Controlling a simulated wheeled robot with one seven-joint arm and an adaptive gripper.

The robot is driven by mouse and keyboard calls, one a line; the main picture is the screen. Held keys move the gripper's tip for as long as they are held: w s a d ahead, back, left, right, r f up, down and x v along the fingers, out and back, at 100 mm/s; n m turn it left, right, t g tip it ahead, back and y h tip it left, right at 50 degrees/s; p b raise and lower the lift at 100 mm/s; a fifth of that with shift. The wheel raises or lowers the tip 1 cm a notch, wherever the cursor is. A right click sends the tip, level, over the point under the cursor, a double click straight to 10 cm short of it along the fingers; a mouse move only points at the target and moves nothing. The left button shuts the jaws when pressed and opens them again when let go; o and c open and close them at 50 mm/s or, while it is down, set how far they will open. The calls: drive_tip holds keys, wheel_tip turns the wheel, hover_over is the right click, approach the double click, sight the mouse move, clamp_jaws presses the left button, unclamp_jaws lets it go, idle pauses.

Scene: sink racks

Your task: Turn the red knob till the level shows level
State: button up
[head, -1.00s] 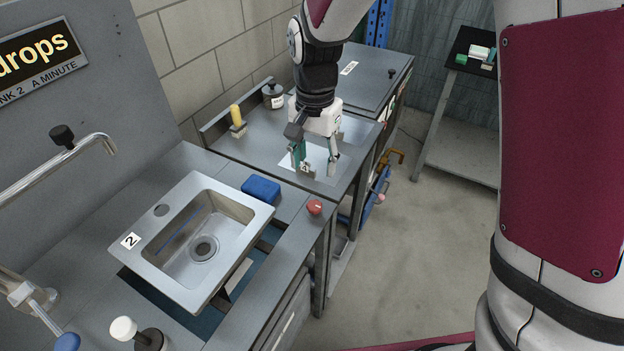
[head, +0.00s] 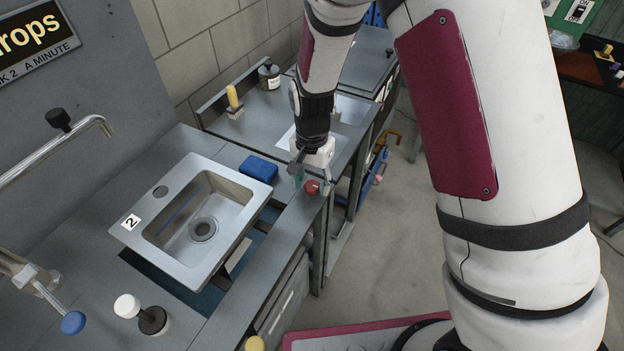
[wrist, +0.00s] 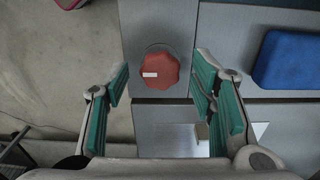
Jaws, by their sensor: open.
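The red knob (head: 312,187) sits on the bench's front right corner. In the wrist view the red knob (wrist: 160,70) is round and lobed, with a white mark pointing left. My gripper (head: 312,180) is over that corner, close to the knob. In the wrist view my gripper (wrist: 160,85) is open, with one green-padded finger on each side of the knob and gaps between. I cannot tell its exact height above the knob. A level indicator is not recognisable in these views.
A tilted steel sink (head: 130,238) marked 2 sits in the bench opening. A blue block (head: 259,168) lies near the knob; it also shows in the wrist view (wrist: 288,62). A white-topped knob (head: 127,306) and a blue-ended lever (head: 73,322) are at the front left.

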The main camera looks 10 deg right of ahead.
drive_tip(key=c, duration=1.1)
drive_tip(key=shift+c, duration=0.2)
drive_tip(key=shift+n, duration=0.4)
drive_tip(key=n, duration=0.5)
drive_tip(key=shift+n, duration=0.3)
drive_tip(key=n+b, duration=0.1)
drive_tip(key=n, duration=0.2)
drive_tip(key=shift+n, duration=1.9)
